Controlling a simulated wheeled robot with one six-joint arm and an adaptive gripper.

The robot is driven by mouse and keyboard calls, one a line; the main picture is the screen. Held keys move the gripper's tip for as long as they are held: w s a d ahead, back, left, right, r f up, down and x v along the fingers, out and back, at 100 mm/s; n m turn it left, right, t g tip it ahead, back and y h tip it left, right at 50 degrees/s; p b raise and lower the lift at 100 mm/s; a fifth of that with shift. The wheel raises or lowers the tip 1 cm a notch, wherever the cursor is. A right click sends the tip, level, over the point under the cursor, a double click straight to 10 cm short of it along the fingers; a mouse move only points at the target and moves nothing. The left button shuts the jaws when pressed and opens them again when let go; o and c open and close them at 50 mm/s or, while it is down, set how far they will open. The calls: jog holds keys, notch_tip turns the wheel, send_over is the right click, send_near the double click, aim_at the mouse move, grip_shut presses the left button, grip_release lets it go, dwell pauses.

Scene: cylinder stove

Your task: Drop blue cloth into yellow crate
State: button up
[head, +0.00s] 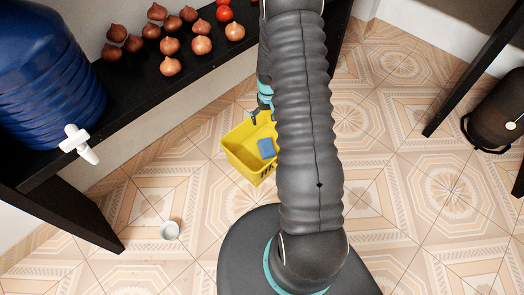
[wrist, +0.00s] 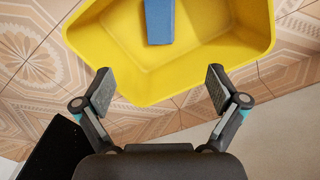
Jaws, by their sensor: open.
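The yellow crate (head: 243,165) stands on the tiled floor below the dark shelf, partly hidden by my arm in the head view. The blue cloth (head: 266,148) lies inside the crate on its bottom. In the wrist view the cloth (wrist: 158,22) shows at the top edge, inside the crate (wrist: 105,45). My gripper (wrist: 160,87) is open and empty, with its fingers apart at the crate's near rim. The cloth is away from the fingers. In the head view my gripper is largely hidden behind my arm.
A dark shelf (head: 125,85) holds several onions (head: 170,66), red tomatoes (head: 225,13) and a large blue water container (head: 45,70) with a white tap. A small white cup (head: 169,230) is on the floor. A dark gas cylinder (head: 497,110) stands at the right. Floor between is clear.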

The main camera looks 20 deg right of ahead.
jog(key=shift+r, duration=1.55)
jog(key=s+a+r+g, duration=0.2)
jog(key=s, duration=0.5)
jog(key=s+a+r+t, duration=0.2)
jog(key=s+a+r, duration=0.3)
jog(key=r, duration=0.6)
jog(key=s+a+r+n+t, duration=0.1)
jog(key=s+a+r+t, duration=0.2)
jog(key=s+r, duration=0.5)
jog(key=s+a+r+n+t, duration=0.1)
jog(key=s+a+r, duration=0.5)
jog(key=r, duration=0.9)
jog(key=shift+s+a+r+t+p, duration=0.3)
jog(key=shift+s+r+t, duration=0.05)
jog(key=shift+s+t, duration=0.4)
